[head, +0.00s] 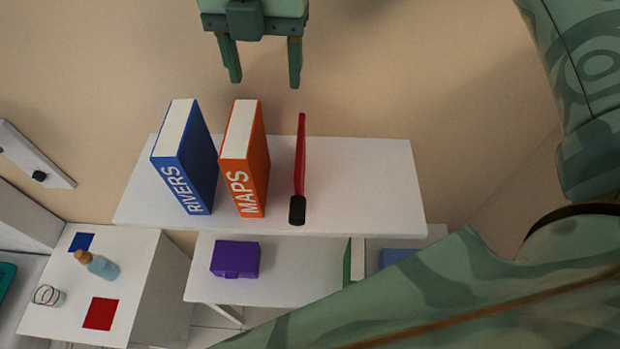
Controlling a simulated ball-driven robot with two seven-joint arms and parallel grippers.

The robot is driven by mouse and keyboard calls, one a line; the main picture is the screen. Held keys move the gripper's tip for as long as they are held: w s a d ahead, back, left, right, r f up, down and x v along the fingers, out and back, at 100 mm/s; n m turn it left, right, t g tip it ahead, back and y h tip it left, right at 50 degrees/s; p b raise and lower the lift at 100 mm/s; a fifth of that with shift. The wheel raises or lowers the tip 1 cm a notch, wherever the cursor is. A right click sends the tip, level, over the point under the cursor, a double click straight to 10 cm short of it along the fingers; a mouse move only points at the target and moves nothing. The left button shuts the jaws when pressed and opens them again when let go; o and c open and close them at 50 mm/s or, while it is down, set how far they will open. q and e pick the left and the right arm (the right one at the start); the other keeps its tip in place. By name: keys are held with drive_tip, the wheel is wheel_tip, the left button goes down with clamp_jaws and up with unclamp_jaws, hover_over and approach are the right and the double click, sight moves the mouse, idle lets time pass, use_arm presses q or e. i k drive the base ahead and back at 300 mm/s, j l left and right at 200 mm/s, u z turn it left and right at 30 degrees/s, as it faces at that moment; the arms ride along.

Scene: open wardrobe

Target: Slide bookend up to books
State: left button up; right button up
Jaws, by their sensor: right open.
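A blue book marked RIVERS (185,160) and an orange book marked MAPS (244,160) stand upright on the white upper shelf (365,185), with a narrow gap between them. A thin red bookend (300,155) with a dark block at its near end stands to the right of the orange book, apart from it. My right gripper (265,83) is open and empty, its fingers pointing down the picture. It shows beyond the far ends of the orange book and the bookend, touching neither. My left gripper is out of view.
The shelf is bare to the right of the bookend. A lower shelf (210,290) holds a purple box (235,259) and a green book (348,262). A side surface at lower left carries a bottle (103,266) and a glass (48,296). My arm covers the lower right.

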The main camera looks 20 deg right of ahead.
sight(297, 202)
drive_tip(key=z, duration=0.65)
